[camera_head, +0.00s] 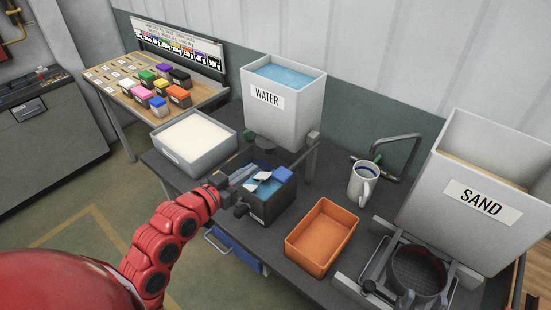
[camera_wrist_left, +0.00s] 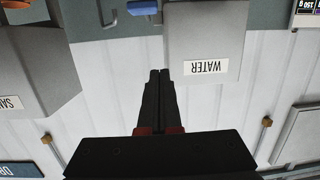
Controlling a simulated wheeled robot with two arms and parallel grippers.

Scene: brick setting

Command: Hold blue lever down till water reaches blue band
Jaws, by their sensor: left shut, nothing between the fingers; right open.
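The white water tank (camera_head: 285,118), labelled WATER, stands at the back of the table. It also shows upside down in the left wrist view (camera_wrist_left: 205,40). A lever arm runs from its right side to a blue end block (camera_head: 283,174), which I take as the blue lever. Under it is a dark box (camera_head: 262,213) with blue and white shapes inside; its water level and any blue band are unclear. My left gripper (camera_head: 248,174) is just left of the blue block, apart from it. Its fingers are shut and empty in the left wrist view (camera_wrist_left: 160,72). My right gripper is out of view.
A white-filled tray (camera_head: 200,160) is left of the dark box, an orange tray (camera_head: 321,239) right. A mug (camera_head: 361,190), bent pipe, sand bin (camera_head: 470,215) and round sieve stand further right. Several coloured blocks lie on a side table (camera_head: 102,78).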

